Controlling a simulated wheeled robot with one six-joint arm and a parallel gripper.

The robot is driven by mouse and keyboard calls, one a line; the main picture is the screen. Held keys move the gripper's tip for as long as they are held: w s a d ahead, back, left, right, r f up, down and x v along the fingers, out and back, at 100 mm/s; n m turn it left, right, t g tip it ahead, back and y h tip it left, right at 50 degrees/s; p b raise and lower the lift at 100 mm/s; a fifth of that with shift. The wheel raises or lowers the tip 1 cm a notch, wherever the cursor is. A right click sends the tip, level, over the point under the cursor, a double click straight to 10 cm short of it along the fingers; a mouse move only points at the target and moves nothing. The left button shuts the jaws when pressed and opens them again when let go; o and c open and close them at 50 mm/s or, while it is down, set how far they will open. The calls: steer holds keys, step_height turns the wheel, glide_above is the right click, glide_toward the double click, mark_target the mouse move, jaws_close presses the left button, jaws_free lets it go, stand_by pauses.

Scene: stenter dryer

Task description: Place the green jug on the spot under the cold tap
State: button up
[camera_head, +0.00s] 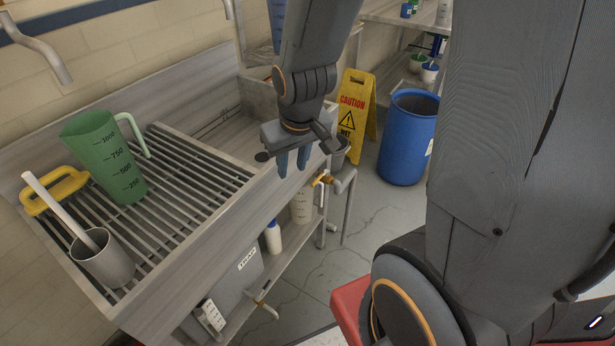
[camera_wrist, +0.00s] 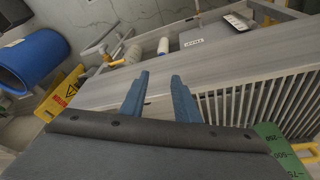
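The green jug (camera_head: 105,155), with printed volume marks and a pale green handle, stands on the slatted drainer (camera_head: 205,172) at the left of the head view. Part of it also shows at the lower right of the wrist view (camera_wrist: 275,143). My gripper (camera_head: 293,172) is right of the jug, well apart from it, above the front part of the sink unit. Its two blue fingers are spread with nothing between them, as the wrist view (camera_wrist: 160,80) shows. A grey spout (camera_head: 45,52) comes from the wall at upper left. I cannot tell which tap is cold.
A grey beaker (camera_head: 103,262) with a white-handled tool and a yellow-handled item (camera_head: 55,190) stand near the jug. A blue barrel (camera_head: 405,145) and yellow caution sign (camera_head: 352,105) stand on the floor at right. Bottles (camera_head: 273,238) sit on the lower shelf.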

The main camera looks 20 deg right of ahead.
steer(key=s+r+m+g, duration=0.1)
steer(key=s+g, duration=0.1)
steer(key=s, duration=0.4)
steer(key=shift+s+d+r, duration=0.2)
steer(key=shift+s+d, duration=0.15)
steer(key=shift+s, duration=0.05)
